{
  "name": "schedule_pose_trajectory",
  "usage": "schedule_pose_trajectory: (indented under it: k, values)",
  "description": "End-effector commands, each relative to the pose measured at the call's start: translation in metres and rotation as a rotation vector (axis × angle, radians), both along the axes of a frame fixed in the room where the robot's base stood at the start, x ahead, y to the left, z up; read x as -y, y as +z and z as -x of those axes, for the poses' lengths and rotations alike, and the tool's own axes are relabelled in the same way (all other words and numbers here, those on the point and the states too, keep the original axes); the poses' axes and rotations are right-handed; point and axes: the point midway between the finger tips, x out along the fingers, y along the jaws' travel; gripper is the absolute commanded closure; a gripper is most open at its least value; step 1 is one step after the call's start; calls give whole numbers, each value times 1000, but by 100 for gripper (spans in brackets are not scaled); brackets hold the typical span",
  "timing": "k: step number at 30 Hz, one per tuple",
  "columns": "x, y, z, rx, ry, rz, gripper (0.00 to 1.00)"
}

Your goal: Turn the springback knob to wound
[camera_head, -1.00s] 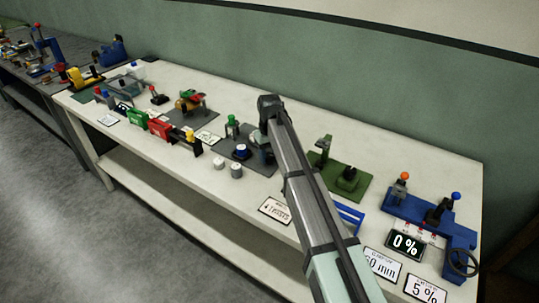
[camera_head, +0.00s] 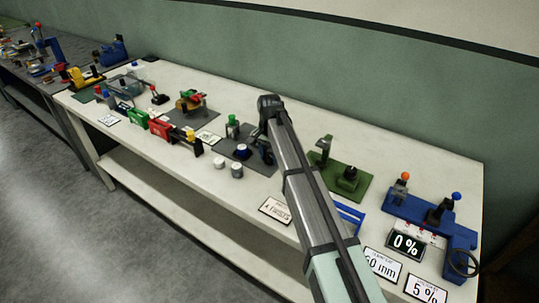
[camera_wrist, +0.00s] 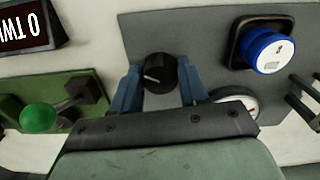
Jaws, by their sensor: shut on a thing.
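The springback knob (camera_wrist: 160,70) is a round black knob with a pale pointer line, on a grey plate (camera_wrist: 205,40) in the wrist view. My gripper (camera_wrist: 160,84) has its two blue fingers on either side of the knob and is shut on it. The pointer line runs roughly sideways across the knob's top. In the head view my gripper (camera_head: 267,150) is at the right part of the grey plate, and my arm hides the knob there. No marks around the knob can be read.
A blue-capped part (camera_wrist: 268,52) stands on the same plate, with a round white dial (camera_wrist: 238,101) near my gripper. A green ball handle (camera_wrist: 38,118) on a green base is at the left, below a dark display (camera_wrist: 28,24). The bench (camera_head: 225,185) front is partly clear.

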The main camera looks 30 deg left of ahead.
Motion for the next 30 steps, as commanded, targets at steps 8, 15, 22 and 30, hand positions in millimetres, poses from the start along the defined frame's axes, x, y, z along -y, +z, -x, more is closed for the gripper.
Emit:
schedule_pose_trajectory:
  k: [8, 15, 22, 30]
  values:
    - [-1, 0, 0, 1, -214, -1, 87]
    - [-1, 0, 0, 1, -335, -1, 87]
    - [-1, 0, -1, 1, -388, -1, 87]
    - [-1, 0, -1, 2, -399, -1, 87]
